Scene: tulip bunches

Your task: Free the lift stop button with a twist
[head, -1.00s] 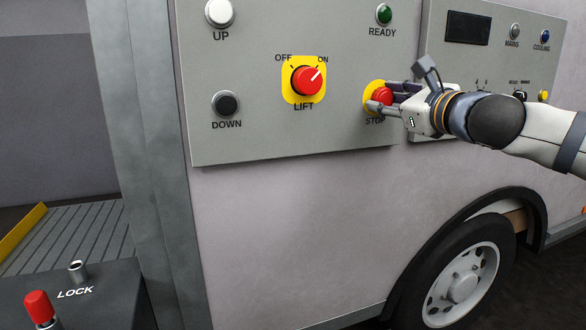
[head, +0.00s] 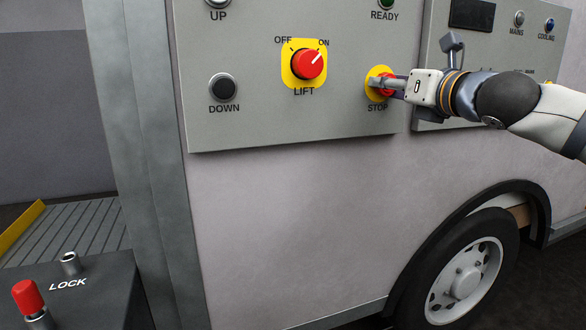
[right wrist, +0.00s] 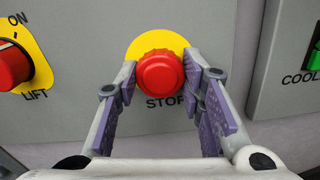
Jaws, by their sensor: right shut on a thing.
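The red stop button (right wrist: 160,74) sits on a round yellow plate above the STOP label, on the grey control panel (head: 265,125). In the head view the stop button (head: 389,92) is partly hidden by my fingers. My right gripper (head: 386,84) reaches in from the right and is shut on the button. In the right wrist view, my right gripper (right wrist: 161,72) has one finger on each side of the button's rim. My left gripper is not in view.
Left of the stop button is the red LIFT switch (head: 307,64) on a yellow plate, pointing towards ON. A second panel (head: 468,50) stands close on the right. A LOCK box with a red-capped post (head: 28,297) is at lower left.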

